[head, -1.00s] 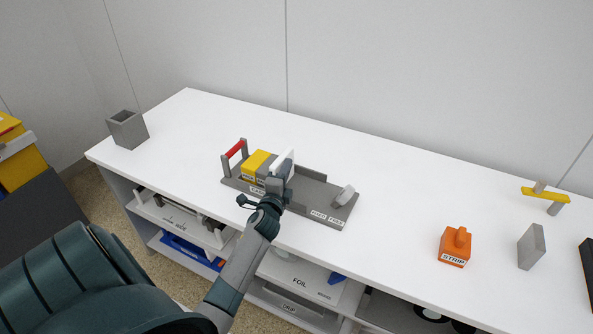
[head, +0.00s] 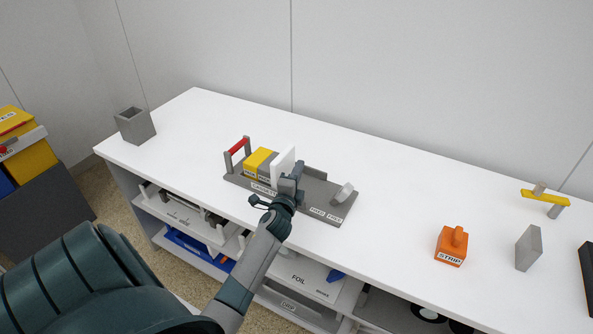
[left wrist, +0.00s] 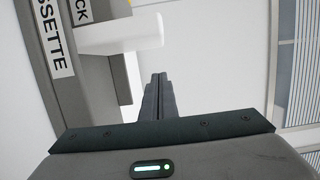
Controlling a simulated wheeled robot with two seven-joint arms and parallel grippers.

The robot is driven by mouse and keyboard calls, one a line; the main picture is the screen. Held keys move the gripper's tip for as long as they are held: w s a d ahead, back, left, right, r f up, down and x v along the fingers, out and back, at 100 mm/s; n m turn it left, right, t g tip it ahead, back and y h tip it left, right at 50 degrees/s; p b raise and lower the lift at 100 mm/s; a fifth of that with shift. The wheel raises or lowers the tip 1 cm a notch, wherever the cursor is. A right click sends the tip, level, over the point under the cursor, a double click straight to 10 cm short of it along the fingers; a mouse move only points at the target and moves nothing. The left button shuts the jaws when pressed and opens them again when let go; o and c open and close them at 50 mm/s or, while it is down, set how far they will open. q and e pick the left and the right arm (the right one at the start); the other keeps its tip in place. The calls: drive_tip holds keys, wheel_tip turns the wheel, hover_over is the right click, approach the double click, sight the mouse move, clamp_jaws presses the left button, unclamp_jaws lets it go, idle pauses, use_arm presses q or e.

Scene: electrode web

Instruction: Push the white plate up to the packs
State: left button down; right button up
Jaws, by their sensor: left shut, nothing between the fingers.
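The white plate (head: 283,163) stands upright in the grey cassette tray (head: 320,197), just right of a yellow pack (head: 258,160) and a grey pack (head: 267,168). The plate looks very close to the grey pack; I cannot tell if they touch. My left gripper (head: 292,183) is shut and empty, on the right side of the plate and partly covering its lower part. In the left wrist view the shut fingers (left wrist: 157,95) point towards the plate's edge (left wrist: 125,35), with the tray label to the left. My right gripper is not in view.
The tray has a red handle (head: 237,147) at its left end and a grey block (head: 344,193) at its right. An orange STRIP block (head: 452,246) and a grey slab (head: 528,248) stand further right. A grey open box (head: 135,126) is at the far left.

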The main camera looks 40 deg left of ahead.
use_arm(q)
drive_tip(key=b+v, duration=0.2)
drive_tip(key=v, duration=0.7)
drive_tip(key=shift+s, duration=0.35)
drive_tip(key=shift+d, duration=0.1)
